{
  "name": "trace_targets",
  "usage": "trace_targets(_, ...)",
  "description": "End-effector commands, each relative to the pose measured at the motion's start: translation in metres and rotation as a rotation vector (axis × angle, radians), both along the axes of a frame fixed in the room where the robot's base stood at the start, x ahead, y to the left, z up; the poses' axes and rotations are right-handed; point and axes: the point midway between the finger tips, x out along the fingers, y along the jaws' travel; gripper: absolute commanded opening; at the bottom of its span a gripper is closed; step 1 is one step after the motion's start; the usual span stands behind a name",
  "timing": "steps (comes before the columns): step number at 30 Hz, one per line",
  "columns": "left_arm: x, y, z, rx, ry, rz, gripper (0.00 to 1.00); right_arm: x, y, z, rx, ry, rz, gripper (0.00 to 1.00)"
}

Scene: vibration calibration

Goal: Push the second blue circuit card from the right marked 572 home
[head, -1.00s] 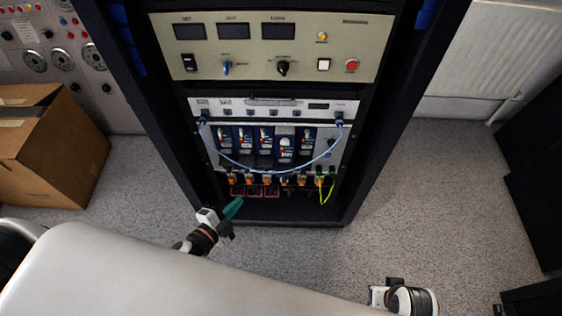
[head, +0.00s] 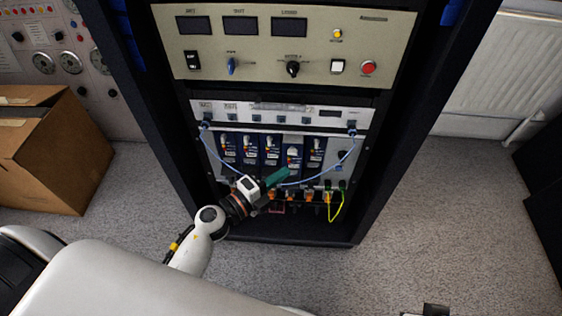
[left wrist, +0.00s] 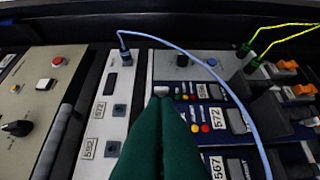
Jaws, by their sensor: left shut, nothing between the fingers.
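Several blue circuit cards stand side by side in the rack. The second from the right (head: 293,157) sits lower in the head view than its neighbours and seems to stick out. In the left wrist view a blue card carries the label 572 (left wrist: 217,118), beside one marked 567 (left wrist: 217,166). My left gripper (head: 286,173) is shut and empty, its green fingers pointing at the lower part of the card row. In the left wrist view its fingertips (left wrist: 162,100) cover part of the cards. I cannot tell whether they touch one. My right gripper's fingers are out of view.
A light blue cable (head: 347,157) loops across the card row and passes near the fingers. Orange connectors and a yellow cable (head: 337,208) are below the cards. The black rack (head: 395,130) frames both sides. A cardboard box (head: 45,150) stands at left.

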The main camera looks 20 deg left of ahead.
Motion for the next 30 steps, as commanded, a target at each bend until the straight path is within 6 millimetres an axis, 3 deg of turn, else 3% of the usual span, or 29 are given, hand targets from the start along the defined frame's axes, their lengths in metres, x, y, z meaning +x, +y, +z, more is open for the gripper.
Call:
trace_targets(6, 0.031, 0.007, -0.001, 0.000, -0.001, 0.000, 0.00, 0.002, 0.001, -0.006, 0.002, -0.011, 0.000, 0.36)
trace_targets(22, 0.042, 0.011, 0.000, 0.000, 0.001, 0.000, 0.00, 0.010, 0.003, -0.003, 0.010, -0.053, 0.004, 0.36)
trace_targets(30, 0.077, 0.021, 0.001, 0.000, 0.000, 0.000, 0.00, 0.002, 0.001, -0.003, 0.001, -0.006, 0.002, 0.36)
